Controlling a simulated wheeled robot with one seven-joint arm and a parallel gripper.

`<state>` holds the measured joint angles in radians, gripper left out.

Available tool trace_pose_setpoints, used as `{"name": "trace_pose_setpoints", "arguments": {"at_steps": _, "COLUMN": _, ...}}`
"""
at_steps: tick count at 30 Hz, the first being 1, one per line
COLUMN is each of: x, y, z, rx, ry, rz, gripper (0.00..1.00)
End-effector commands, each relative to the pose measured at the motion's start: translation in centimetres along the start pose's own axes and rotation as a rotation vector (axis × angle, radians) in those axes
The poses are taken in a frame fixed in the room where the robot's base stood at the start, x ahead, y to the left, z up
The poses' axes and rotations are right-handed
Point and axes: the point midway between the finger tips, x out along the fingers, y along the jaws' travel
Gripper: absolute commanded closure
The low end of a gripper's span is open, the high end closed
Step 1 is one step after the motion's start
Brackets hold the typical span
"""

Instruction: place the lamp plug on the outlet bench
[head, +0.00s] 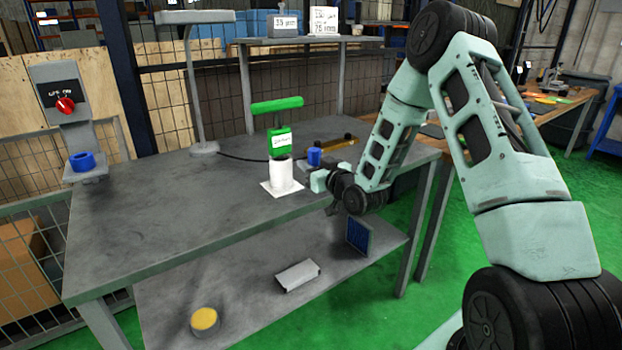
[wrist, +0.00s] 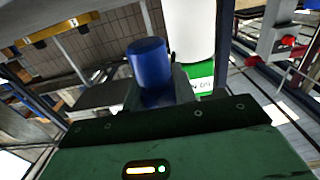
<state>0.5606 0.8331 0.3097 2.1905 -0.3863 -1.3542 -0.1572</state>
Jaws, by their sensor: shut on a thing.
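A blue cylinder (head: 314,157), which I take to be the lamp plug, stands upright at my gripper (head: 320,178) near the right side of the grey bench (head: 190,215). In the wrist view the blue cylinder (wrist: 148,62) sits between the fingers of my gripper (wrist: 158,95), which is shut on it. Its lower end is hidden by the fingers. The grey desk lamp (head: 200,95) stands at the back of the bench, and its dark cord (head: 243,158) runs right behind the white cylinder. I cannot tell where the cord ends.
A white cylinder (head: 281,178) with a green top is just left of my gripper; it also shows in the wrist view (wrist: 190,30). A switch post (head: 58,95) at left has a blue ring (head: 82,161) on its ledge. The bench's left and front top is clear.

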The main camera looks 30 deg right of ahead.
Motion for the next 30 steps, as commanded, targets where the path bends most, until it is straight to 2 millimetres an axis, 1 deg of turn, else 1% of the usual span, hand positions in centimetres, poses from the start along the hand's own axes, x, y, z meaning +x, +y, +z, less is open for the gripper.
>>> {"name": "trace_pose_setpoints", "arguments": {"at_steps": 3, "x": 0.0, "y": 0.0, "z": 1.6, "rx": 0.002, "ry": -0.003, "rz": 0.001, "gripper": 1.0}}
{"name": "trace_pose_setpoints", "arguments": {"at_steps": 7, "x": 0.0, "y": 0.0, "z": 3.3, "rx": 0.001, "ry": -0.002, "rz": -0.001, "gripper": 1.0}}
{"name": "trace_pose_setpoints", "arguments": {"at_steps": 10, "x": 0.0, "y": 0.0, "z": 3.7, "rx": -0.001, "ry": -0.001, "rz": -0.001, "gripper": 1.0}}
{"name": "trace_pose_setpoints", "arguments": {"at_steps": 17, "x": 0.0, "y": 0.0, "z": 3.7, "rx": -0.001, "ry": 0.0, "rz": 0.0, "gripper": 1.0}}
{"name": "trace_pose_setpoints", "arguments": {"at_steps": 20, "x": 0.0, "y": 0.0, "z": 4.1, "rx": -0.001, "ry": 0.0, "rz": 0.0, "gripper": 1.0}}
{"name": "trace_pose_setpoints", "arguments": {"at_steps": 21, "x": 0.0, "y": 0.0, "z": 4.0, "rx": -0.001, "ry": 0.0, "rz": 0.0, "gripper": 0.68}}
{"name": "trace_pose_setpoints", "arguments": {"at_steps": 23, "x": 0.0, "y": 0.0, "z": 4.0, "rx": 0.0, "ry": -0.001, "rz": 0.0, "gripper": 0.51}}
{"name": "trace_pose_setpoints", "arguments": {"at_steps": 30, "x": 0.0, "y": 0.0, "z": 4.0, "rx": 0.0, "ry": -0.001, "rz": 0.0, "gripper": 0.51}}
